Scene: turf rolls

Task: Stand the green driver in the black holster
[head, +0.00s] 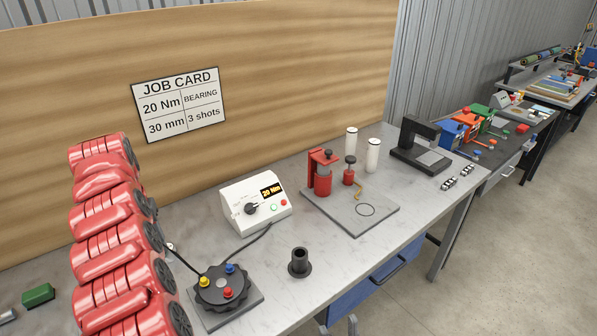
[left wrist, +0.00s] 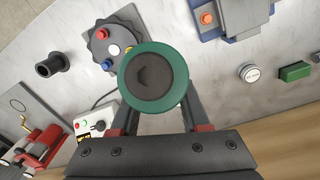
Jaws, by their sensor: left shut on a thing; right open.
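The black holster (head: 299,264) is an upright open cup on a flanged base, standing on the grey bench top. It also shows in the left wrist view (left wrist: 52,65), with nothing in it. The green driver (left wrist: 153,80) shows end-on in the left wrist view, a green ring around a dark centre. My left gripper (left wrist: 156,106) is shut on it, one finger on each side. The driver hides its own far length, and the holster lies to its left in that view. In the head view my red left arm hides the driver and gripper. My right gripper shows in neither view.
A black knobbed disc (head: 222,288) with coloured buttons sits left of the holster. A white torque controller (head: 256,205) with a cable stands behind, and a red press (head: 322,175) on a grey plate is to the right. Bench around the holster is clear.

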